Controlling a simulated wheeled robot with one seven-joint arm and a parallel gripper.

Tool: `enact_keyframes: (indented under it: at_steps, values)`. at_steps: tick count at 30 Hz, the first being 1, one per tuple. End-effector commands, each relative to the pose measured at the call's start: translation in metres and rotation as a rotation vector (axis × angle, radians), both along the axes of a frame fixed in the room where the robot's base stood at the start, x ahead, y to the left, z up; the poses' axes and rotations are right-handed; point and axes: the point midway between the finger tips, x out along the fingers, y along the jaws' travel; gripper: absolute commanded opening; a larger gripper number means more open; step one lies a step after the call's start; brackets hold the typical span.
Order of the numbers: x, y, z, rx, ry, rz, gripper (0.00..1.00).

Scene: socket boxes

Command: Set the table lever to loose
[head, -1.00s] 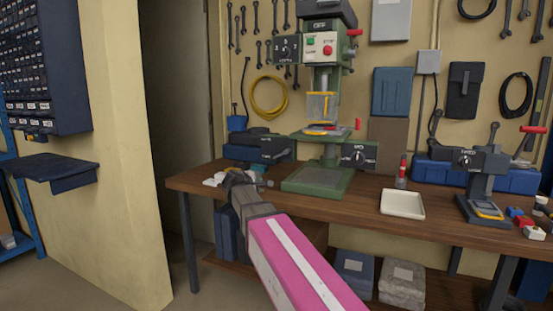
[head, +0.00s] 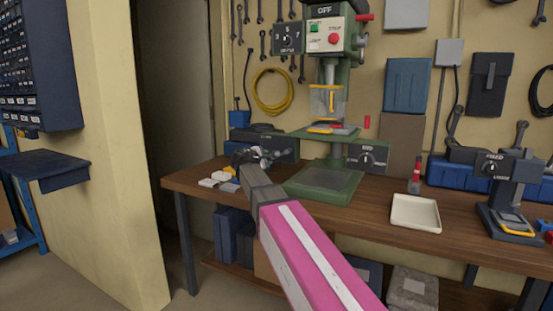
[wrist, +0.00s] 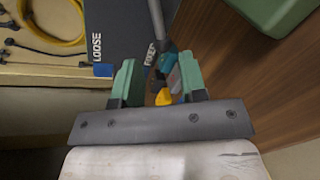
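A dark plate (wrist: 112,32) marked LOOSE on the left and with a partly hidden word like FIXED on the right fills the top of the wrist view. A grey lever rod (wrist: 156,18) crosses it near the right-hand word, with a teal part at its lower end. My gripper (wrist: 158,68) has two green fingers, apart, with the rod's lower end in or just beyond the gap; contact cannot be told. In the head view my gripper (head: 262,158) is before the dark box (head: 270,146) left of the green drill press (head: 330,110); it hides part of the box.
The wooden bench (head: 395,230) also bears small white blocks (head: 215,180) left of my gripper, a cream tray (head: 415,213), a red-topped bottle (head: 416,178) and a dark stand with a dial (head: 492,168). Yellow and blue-grey small things show beyond the fingers in the wrist view.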

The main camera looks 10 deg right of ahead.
Motion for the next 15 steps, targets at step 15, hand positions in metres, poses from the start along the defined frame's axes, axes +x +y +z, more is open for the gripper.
enact_keyframes:
  at_steps: [15]
  values:
    - [0.062,-0.048,-0.016,0.001,0.000,-0.002,0.39]
